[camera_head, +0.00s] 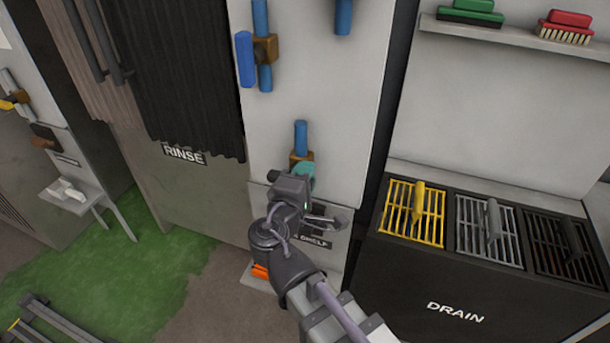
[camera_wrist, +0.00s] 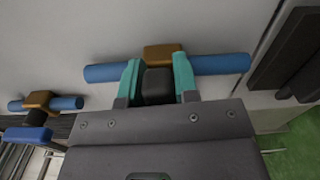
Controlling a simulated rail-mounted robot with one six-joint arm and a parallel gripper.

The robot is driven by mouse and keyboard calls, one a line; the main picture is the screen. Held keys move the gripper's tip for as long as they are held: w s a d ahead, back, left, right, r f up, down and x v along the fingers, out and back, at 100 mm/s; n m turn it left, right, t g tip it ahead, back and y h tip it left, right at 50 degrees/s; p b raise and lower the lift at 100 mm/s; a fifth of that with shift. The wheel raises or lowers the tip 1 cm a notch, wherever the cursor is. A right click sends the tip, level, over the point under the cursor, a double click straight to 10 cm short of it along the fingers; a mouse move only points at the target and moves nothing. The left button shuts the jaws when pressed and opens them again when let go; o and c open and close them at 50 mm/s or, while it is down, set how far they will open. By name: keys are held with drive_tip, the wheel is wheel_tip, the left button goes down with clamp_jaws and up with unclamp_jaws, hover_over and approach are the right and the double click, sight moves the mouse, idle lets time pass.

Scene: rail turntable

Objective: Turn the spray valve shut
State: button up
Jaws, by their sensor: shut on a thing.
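A valve with a brown body (camera_head: 300,158) sits on a short blue pipe (camera_head: 301,136) on the pale wall panel, in the middle of the head view. My gripper (camera_head: 305,174), with teal fingers, is at this valve and partly hides it. In the wrist view the brown body (camera_wrist: 163,54) sits on the blue pipe (camera_wrist: 222,64), and my gripper (camera_wrist: 157,78) is shut on a black handle (camera_wrist: 158,88) in front of it. The handle's far end and its full angle to the pipe are hidden. I cannot read a label naming this valve.
Another brown valve with a blue handle (camera_head: 245,60) is higher on the panel; that handle runs along its pipe. A dark curtain (camera_head: 180,70) hangs left, above a RINSE sign. Right stands the DRAIN unit (camera_head: 455,312) with handled grates. A shelf (camera_head: 530,38) holds brushes.

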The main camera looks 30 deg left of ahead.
drive_tip(key=shift+f+m, duration=0.15)
drive_tip(key=shift+m, duration=0.35)
drive_tip(key=o, duration=0.8)
drive_tip(key=shift+a, duration=0.1)
drive_tip(key=shift+o, duration=0.2)
drive_tip(key=shift+s, duration=0.1)
